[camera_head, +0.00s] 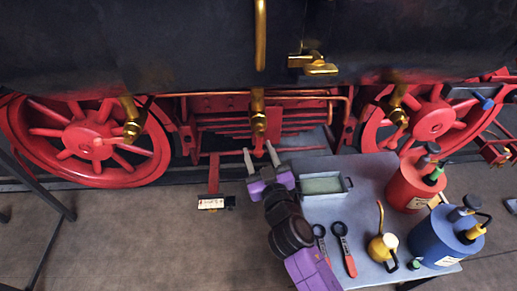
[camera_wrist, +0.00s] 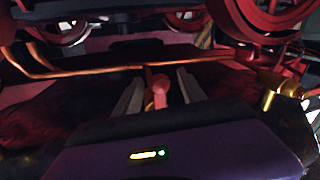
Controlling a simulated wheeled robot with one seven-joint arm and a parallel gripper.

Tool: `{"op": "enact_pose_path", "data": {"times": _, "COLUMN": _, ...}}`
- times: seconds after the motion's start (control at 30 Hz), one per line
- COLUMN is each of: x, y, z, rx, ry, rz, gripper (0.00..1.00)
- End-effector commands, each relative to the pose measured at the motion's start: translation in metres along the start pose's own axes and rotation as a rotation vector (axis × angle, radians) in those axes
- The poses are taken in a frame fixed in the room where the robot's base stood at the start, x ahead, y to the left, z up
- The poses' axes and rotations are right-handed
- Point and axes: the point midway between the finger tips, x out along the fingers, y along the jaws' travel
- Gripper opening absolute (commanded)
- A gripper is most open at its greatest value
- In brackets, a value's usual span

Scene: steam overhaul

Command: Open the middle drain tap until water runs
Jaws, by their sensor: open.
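The middle drain tap (camera_head: 258,122) is a brass fitting hanging under the dark boiler, with a red lever (camera_wrist: 158,88) below its body. My gripper (camera_head: 259,150) is just below the tap, fingers pointing up and apart. In the wrist view my gripper (camera_wrist: 159,77) has the red lever between its two grey fingers, with gaps showing on both sides. Whether the lever lies fully within finger reach is unclear. The tap's brass body is hard to make out in the wrist view. No running water shows at the tap.
Similar brass taps hang at the left (camera_head: 131,130) and right (camera_head: 397,117), by red spoked wheels.

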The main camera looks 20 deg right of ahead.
Motion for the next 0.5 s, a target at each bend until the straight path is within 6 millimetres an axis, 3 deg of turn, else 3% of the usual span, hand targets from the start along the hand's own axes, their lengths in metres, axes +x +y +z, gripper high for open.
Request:
{"op": "enact_pose_path", "data": {"times": 0.37, "x": 0.0059, "y": 0.0002, "z": 0.0005, "rx": 0.000, "ry": -0.001, "rz": 0.000, "gripper": 0.46}}
{"op": "enact_pose_path", "data": {"times": 0.5, "x": 0.0058, "y": 0.0001, "z": 0.0005, "rx": 0.000, "ry": -0.001, "rz": 0.000, "gripper": 0.18}}
